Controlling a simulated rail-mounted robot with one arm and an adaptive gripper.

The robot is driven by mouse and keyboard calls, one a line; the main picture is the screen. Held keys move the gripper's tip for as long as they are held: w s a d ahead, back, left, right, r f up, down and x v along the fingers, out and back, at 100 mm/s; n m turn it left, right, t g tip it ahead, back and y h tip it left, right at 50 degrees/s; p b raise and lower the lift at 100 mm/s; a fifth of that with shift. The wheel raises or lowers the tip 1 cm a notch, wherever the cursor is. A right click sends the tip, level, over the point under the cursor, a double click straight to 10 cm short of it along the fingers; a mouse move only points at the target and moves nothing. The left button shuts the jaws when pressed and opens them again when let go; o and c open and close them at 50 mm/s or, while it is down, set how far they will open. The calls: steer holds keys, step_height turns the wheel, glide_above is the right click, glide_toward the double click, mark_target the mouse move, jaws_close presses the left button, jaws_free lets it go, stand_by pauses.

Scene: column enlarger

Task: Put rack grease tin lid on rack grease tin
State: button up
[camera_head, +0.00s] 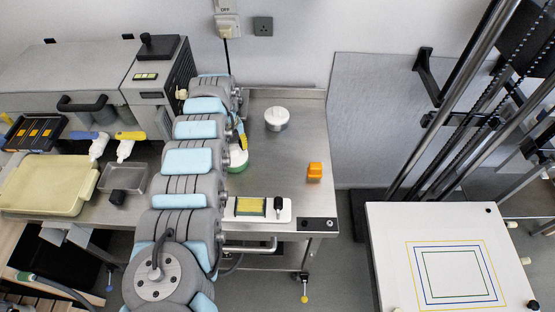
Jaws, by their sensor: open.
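A small round container with a white top and a grey side (277,119) stands upright on the steel bench, right of my arm. A round white and green thing (238,158) shows at the right edge of my arm, which covers part of it. Which of these is the rack grease tin or its lid I cannot tell. My arm runs up the picture over the bench and bends at its far end. My gripper's fingers do not show; the arm links hide that area, so its place relative to these things cannot be seen.
An orange block (314,172) and a white tray (285,212) with a sponge and a black-topped item lie on the steel bench (300,143). A grey machine (150,90) stands left. A white board (455,265) with coloured frames is right. The bench's back right is clear.

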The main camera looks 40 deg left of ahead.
steer(key=shift+r+p, duration=3.1)
steer(key=shift+r, duration=0.8)
steer(key=shift+r, duration=0.1)
step_height(320, 180, up, 12)
